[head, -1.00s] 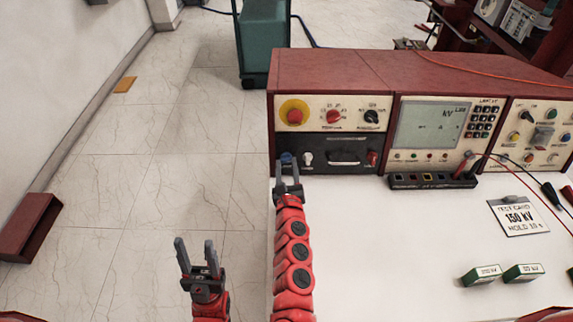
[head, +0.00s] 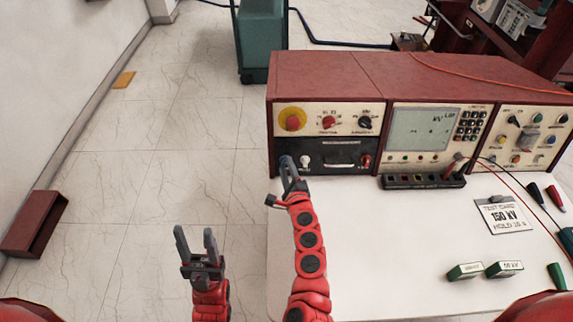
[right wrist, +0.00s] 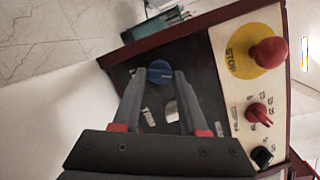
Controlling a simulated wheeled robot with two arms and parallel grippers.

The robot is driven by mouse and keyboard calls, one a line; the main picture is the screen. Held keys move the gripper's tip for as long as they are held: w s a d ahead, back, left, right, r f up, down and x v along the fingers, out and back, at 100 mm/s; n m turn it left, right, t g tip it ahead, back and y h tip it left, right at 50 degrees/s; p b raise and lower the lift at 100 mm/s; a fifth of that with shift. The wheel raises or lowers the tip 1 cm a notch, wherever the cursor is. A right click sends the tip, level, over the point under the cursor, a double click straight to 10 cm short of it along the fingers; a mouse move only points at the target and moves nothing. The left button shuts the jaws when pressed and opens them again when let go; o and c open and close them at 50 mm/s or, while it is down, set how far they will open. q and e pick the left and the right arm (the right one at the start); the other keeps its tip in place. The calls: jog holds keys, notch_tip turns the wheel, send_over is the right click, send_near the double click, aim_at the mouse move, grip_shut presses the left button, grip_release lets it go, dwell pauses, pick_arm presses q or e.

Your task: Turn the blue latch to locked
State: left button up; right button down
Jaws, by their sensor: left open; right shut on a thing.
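The blue latch (head: 285,161) is on the dark lower-left panel of the red console, at its left end. It shows as a round blue knob in the right wrist view (right wrist: 160,72). My right gripper (head: 291,165) is shut on it, with a finger on either side of the knob. The fingers and the small size of the knob hide which way the latch points. My left gripper (head: 195,235) is open and empty, low over the floor to the left of the white table.
The red console (head: 325,85) stands along the back of the white table (head: 400,235). Green blocks (head: 465,272) and a test card (head: 503,215) lie further right.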

jog(key=n+p, duration=0.2)
jog(key=n, duration=0.1)
jog(key=shift+r+g, duration=0.2)
jog(key=shift+g, duration=0.2)
jog(key=shift+f+n+p, duration=0.1)
jog(key=shift+n+p, duration=0.45)
jog(key=shift+n, duration=0.55)
jog(key=shift+g, duration=0.3)
jog(key=shift+c, duration=2.2)
grip_release()
jog(key=b+v, duration=0.1)
jog(key=v, duration=1.6)
jog(key=shift+s+d, duration=0.15)
jog(key=shift+s, duration=0.05)
